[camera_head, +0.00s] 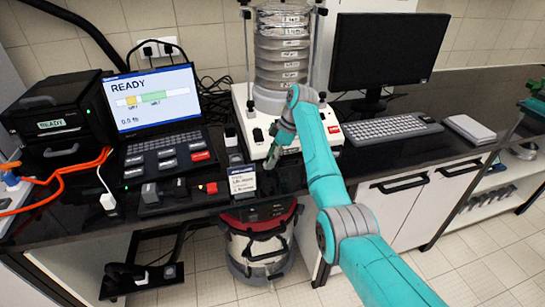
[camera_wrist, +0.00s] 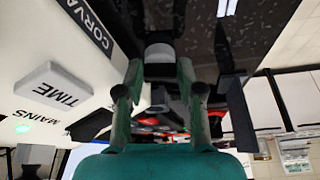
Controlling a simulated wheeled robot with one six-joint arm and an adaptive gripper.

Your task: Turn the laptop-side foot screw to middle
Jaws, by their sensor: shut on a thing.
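The sieve shaker's white base (camera_head: 322,141) stands behind my gripper in the head view, with a stack of clear sieves (camera_head: 283,50) on it. My gripper (camera_head: 270,160) is low at the base's front edge, on the laptop's side. In the wrist view my gripper (camera_wrist: 160,78) has its two fingers on either side of the foot screw (camera_wrist: 159,53), a grey and black round part, and is shut on it. The screw's turn position cannot be read. The head view hides the screw behind my gripper. The laptop (camera_head: 152,97) shows READY and a bar with coloured zones.
A small label card (camera_head: 242,180) stands just left of my gripper. Black, grey and red blocks (camera_head: 178,192) lie in front of the laptop. A keyboard (camera_head: 386,130) and monitor (camera_head: 388,50) are at right. A red-topped vacuum (camera_head: 258,235) stands below the counter edge.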

